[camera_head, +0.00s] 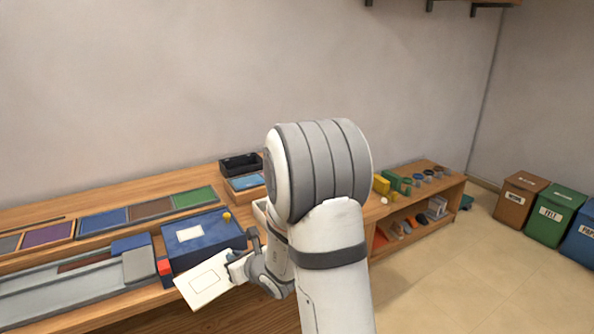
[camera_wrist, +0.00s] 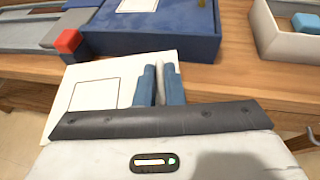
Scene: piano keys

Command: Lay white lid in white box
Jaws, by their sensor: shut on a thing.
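My gripper (camera_head: 238,266) is shut on the white lid (camera_head: 203,284), a flat cream-white panel with a thin rectangle outlined on it. In the wrist view, the blue fingers (camera_wrist: 159,84) pinch the lid (camera_wrist: 62,108) near its right edge. The lid is held out in front of the shelf edge, close to the blue box. The white box (camera_wrist: 284,38) is open-topped, at the upper right of the wrist view, with a light blue block inside. In the head view, my arm hides most of that box.
A dark blue box (camera_head: 203,240) with a pale label and yellow knob stands on the wooden shelf (camera_head: 119,312). A red cube (camera_head: 164,267) and grey rails (camera_head: 65,290) lie to its left. A black tray (camera_head: 240,164) is behind. Bins (camera_head: 553,213) stand far right.

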